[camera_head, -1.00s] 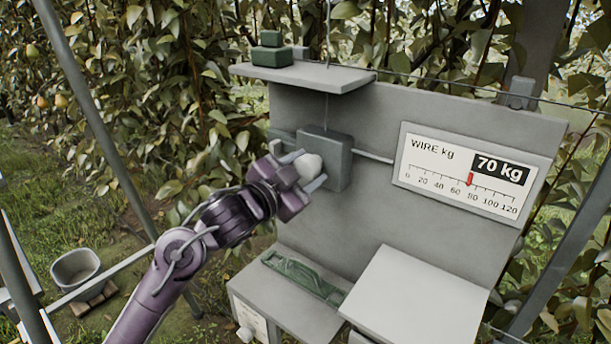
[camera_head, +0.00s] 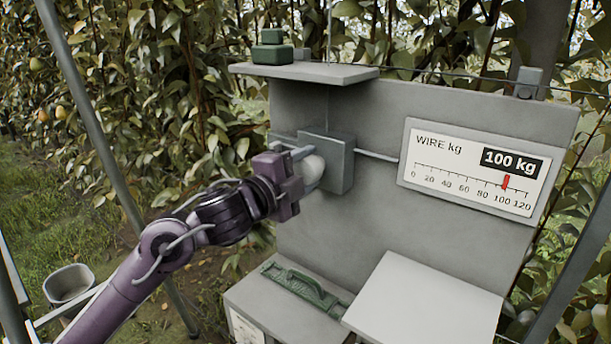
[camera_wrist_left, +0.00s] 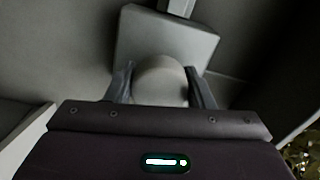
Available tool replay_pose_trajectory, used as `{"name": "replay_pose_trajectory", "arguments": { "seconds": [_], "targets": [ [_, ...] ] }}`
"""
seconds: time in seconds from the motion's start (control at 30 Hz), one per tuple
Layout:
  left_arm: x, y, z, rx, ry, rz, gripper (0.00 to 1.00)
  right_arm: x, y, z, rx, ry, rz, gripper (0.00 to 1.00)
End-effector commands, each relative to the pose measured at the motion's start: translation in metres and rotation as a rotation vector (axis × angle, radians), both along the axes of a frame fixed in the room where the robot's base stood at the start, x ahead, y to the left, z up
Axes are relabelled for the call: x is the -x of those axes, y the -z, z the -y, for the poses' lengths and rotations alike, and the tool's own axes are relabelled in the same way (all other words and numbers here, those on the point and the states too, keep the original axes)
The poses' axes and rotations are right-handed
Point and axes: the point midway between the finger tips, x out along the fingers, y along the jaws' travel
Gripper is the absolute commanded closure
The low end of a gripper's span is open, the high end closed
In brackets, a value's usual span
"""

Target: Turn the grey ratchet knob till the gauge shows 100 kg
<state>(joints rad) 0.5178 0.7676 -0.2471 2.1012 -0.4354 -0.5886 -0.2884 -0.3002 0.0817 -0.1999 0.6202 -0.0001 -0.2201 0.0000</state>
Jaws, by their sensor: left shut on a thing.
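The pale grey ratchet knob (camera_head: 312,170) sticks out from a grey square box (camera_head: 338,168) on the upright panel. My left gripper (camera_head: 308,168) is shut on the knob. In the left wrist view the knob (camera_wrist_left: 160,80) sits between the two fingers (camera_wrist_left: 162,88) with the box (camera_wrist_left: 168,40) behind it. The gauge (camera_head: 473,168), marked WIRE kg, is on the panel to the right. Its digital readout (camera_head: 510,161) says 100 kg, and its red pointer (camera_head: 506,181) stands at about 100 on the scale. My right gripper is not in view.
A shelf (camera_head: 330,73) above the box carries green stacked blocks (camera_head: 272,48). A wire runs along the top. A grey bucket (camera_head: 68,283) stands at the lower left.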

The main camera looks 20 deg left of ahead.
Motion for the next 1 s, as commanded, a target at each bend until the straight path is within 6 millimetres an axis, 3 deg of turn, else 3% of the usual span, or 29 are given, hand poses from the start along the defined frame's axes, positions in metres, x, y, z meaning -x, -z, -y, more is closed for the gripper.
{"name": "replay_pose_trajectory", "arguments": {
  "seconds": [0.67, 0.7, 0.83, 1.0],
  "targets": [
    [0.0001, 0.0009, 0.0005, -0.057, 0.001, 0.018, 0.74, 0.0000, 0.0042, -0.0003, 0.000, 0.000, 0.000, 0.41],
    [0.0001, 0.0010, 0.0005, -0.057, 0.001, 0.018, 0.48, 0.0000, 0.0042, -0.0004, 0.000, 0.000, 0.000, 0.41],
    [0.0000, 0.0008, 0.0004, -0.056, 0.001, 0.018, 0.31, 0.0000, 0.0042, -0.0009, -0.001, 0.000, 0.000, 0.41],
    [0.0000, 0.0005, 0.0002, -0.056, 0.000, 0.018, 0.30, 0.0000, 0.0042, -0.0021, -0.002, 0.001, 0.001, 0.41]
  ]
}}
